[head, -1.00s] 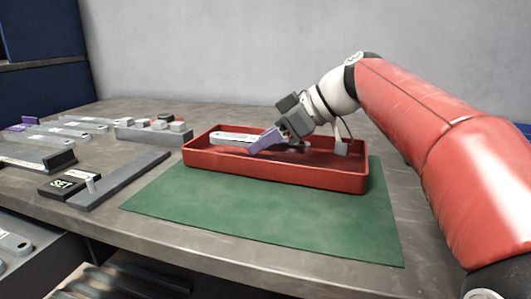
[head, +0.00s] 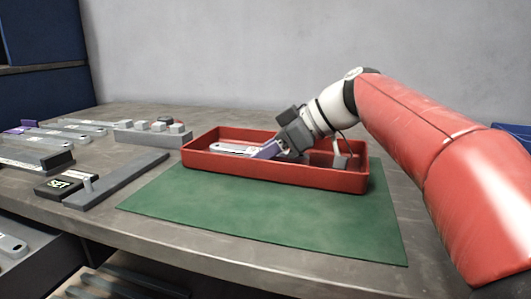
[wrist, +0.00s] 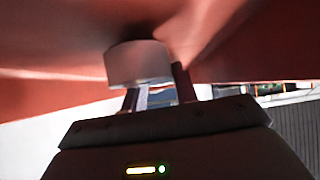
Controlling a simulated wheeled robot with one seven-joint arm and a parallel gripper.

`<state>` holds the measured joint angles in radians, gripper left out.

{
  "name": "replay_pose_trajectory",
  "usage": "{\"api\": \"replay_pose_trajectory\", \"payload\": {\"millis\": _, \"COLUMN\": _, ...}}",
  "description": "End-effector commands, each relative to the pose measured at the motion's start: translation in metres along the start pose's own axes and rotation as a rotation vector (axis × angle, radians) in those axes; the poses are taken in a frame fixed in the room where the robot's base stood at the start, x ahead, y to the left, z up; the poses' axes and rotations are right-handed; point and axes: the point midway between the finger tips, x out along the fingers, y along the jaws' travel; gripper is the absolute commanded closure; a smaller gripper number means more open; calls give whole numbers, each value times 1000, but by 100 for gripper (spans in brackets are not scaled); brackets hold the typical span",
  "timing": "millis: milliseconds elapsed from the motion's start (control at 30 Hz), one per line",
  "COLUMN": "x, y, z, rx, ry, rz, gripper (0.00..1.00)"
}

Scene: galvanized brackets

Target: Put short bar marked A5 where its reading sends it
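A short pale grey bar (head: 232,149) lies low inside the red tray (head: 270,178), partly hidden behind the front wall. A dark mark shows on it, but it is too small to read. My gripper (head: 270,149) reaches down into the tray from the right. I cannot tell whether the bar touches the tray floor.
The tray stands on a green mat (head: 270,222). To the left are a black box reading SET (head: 59,184), a long grey block (head: 118,180), a fixture with several grey blocks (head: 150,135) and several other bars (head: 60,134). The mat's front is clear.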

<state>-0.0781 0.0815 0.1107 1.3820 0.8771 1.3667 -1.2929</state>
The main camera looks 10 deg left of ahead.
Motion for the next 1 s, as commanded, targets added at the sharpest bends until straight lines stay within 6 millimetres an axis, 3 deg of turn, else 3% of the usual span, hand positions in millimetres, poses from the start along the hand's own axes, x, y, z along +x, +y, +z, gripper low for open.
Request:
{"api": "replay_pose_trajectory", "payload": {"millis": 33, "x": 7, "y": 0, "z": 11, "rx": 11, "ry": -21, "rz": -19, "gripper": 62}}
{"api": "replay_pose_trajectory", "payload": {"millis": 133, "x": 7, "y": 0, "z": 11, "rx": 11, "ry": -22, "rz": -22, "gripper": 49}}
{"api": "replay_pose_trajectory", "payload": {"millis": 400, "x": 8, "y": -1, "z": 10, "rx": 10, "ry": -22, "rz": -25, "gripper": 49}}
{"api": "replay_pose_trajectory", "payload": {"millis": 567, "x": 0, "y": -1, "z": -1, "rx": 9, "ry": -22, "rz": -25, "gripper": 49}}
{"api": "replay_pose_trajectory", "payload": {"millis": 1000, "x": -96, "y": 2, "z": -4, "rx": 8, "ry": -13, "rz": -9, "gripper": 49}}
